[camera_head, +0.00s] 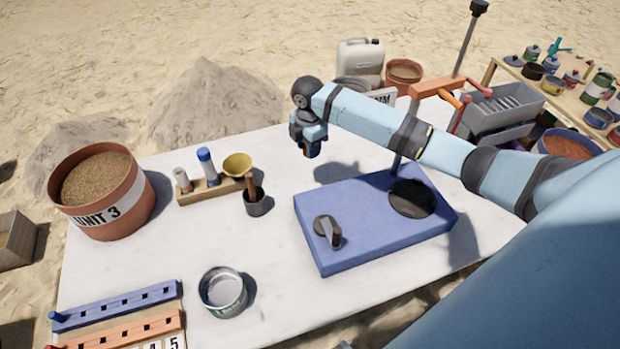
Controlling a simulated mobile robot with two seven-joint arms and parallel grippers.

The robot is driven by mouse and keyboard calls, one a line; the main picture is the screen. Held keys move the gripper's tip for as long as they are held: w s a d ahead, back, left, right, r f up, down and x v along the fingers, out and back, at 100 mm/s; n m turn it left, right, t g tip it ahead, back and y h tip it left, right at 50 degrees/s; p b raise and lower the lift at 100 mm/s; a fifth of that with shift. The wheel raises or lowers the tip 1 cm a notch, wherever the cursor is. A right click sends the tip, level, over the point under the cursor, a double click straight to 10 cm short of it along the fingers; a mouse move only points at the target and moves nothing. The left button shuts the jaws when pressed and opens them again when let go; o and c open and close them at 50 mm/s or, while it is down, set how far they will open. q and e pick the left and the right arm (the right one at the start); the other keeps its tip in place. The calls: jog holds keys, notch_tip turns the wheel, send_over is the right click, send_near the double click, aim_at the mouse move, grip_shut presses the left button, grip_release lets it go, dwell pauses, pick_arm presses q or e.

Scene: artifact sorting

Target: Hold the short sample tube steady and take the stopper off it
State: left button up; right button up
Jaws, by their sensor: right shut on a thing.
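A short tube (182,179) with a pale top and a reddish part stands upright in a wooden rack (212,190) at the left back of the table. A taller pale tube (207,169) with a blue top stands beside it. I cannot make out any stopper clearly. My right gripper (312,150) points down above the table, to the right of the rack and apart from it. My left gripper is not in view.
A yellow funnel (237,164) and a dark cup (257,206) with a wooden handle in it are near the rack. A blue box (370,240) lies at right, an open tin (222,291) in front. The table's middle (190,240) is clear.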

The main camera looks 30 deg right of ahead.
aim_at(309, 188)
notch_tip(309, 188, down, 14)
jog(key=shift+r, duration=0.1)
dwell(0.4)
jog(key=shift+b, duration=0.3)
jog(key=o, duration=1)
jog(key=shift+f, duration=0.25)
jog(key=shift+r, duration=0.15)
